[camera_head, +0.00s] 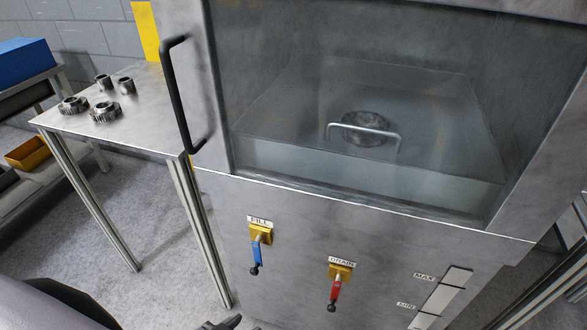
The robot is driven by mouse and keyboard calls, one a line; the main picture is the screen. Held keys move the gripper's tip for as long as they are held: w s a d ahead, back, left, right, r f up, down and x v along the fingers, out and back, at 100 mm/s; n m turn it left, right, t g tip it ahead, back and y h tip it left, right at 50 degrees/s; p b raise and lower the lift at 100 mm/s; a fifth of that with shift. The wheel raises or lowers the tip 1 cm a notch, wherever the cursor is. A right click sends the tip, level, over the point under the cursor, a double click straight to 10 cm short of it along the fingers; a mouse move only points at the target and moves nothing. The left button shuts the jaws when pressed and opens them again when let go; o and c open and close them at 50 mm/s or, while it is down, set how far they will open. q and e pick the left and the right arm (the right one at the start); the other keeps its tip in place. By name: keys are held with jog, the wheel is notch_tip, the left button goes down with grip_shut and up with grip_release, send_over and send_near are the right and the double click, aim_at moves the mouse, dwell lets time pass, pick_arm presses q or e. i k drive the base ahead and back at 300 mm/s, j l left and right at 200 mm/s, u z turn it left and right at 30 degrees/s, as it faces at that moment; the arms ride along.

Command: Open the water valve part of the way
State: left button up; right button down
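The water valve is the FILL valve, with a yellow body (261,233) and a blue lever (256,254) ending in a black knob. It is on the front panel of the grey machine (215,200), under a FILL label (260,220). The blue lever hangs almost straight down. A dark tip of what looks like my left gripper (222,324) shows at the bottom edge, below and left of the lever and apart from it. Most of it is out of frame, so its opening is hidden. My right gripper is not in view.
A DRAIN valve with a red lever (335,291) pointing down is to the right. A level gauge (440,300) with MAX and MIN labels is farther right. A black door handle (180,95) sticks out at upper left. A table (150,110) with several metal gears stands left.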

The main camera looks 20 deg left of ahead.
aim_at(256, 245)
jog(key=u, duration=0.95)
